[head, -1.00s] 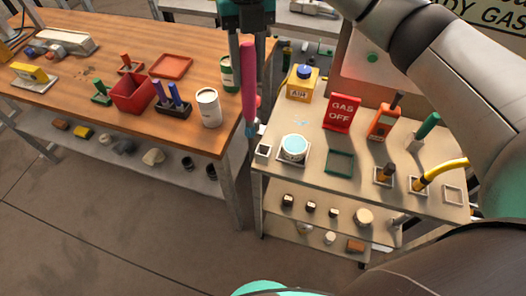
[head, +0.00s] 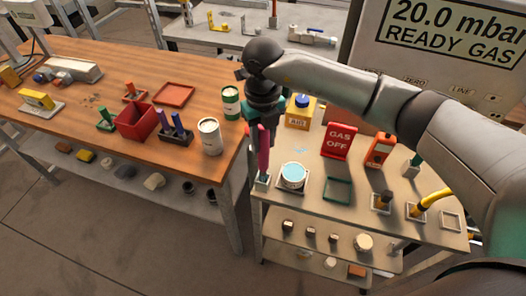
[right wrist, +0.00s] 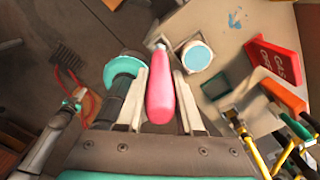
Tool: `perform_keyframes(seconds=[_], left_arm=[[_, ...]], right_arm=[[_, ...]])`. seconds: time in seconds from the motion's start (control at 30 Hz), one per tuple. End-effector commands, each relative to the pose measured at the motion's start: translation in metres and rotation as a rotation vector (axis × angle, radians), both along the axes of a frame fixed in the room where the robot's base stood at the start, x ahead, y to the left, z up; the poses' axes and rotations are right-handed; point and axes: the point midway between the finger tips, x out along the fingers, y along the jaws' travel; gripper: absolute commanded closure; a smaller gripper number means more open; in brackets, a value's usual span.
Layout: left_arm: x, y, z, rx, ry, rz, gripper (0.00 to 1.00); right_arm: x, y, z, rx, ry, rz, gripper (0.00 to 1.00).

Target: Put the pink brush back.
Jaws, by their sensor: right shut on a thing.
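The pink brush (head: 263,152) hangs upright in my right gripper (head: 262,132), which is shut on its handle. Its lower end is at the small square holder (head: 262,182) at the front left corner of the trolley top. I cannot tell whether the tip is inside the holder or just above it. In the right wrist view the pink brush (right wrist: 160,98) is between the two fingers of the right gripper (right wrist: 160,76), its far end close to the pale square holder. My left gripper is not in the head view.
A white pot with blue contents (head: 292,176) stands just right of the holder. A yellow box (head: 300,113), a red GAS OFF sign (head: 338,142) and an orange device (head: 380,150) stand behind. The wooden bench (head: 100,125) is close on the left.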

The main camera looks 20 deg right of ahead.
Motion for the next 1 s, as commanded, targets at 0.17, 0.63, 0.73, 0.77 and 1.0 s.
perform_keyframes(seconds=[0.17,0.63,0.73,0.77,1.0], left_arm=[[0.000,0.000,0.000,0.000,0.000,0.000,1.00],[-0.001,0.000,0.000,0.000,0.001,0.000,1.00],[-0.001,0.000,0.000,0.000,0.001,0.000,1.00],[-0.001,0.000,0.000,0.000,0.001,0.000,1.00],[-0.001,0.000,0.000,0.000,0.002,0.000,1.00]], right_arm=[[-0.001,0.000,-0.013,0.000,0.003,0.001,1.00],[0.000,0.000,-0.047,0.000,-0.001,0.001,0.61],[0.000,0.000,-0.046,0.000,0.000,0.001,0.50],[0.000,0.000,-0.046,0.000,0.000,0.001,0.46],[0.000,0.000,-0.046,0.000,0.000,0.000,0.34]])
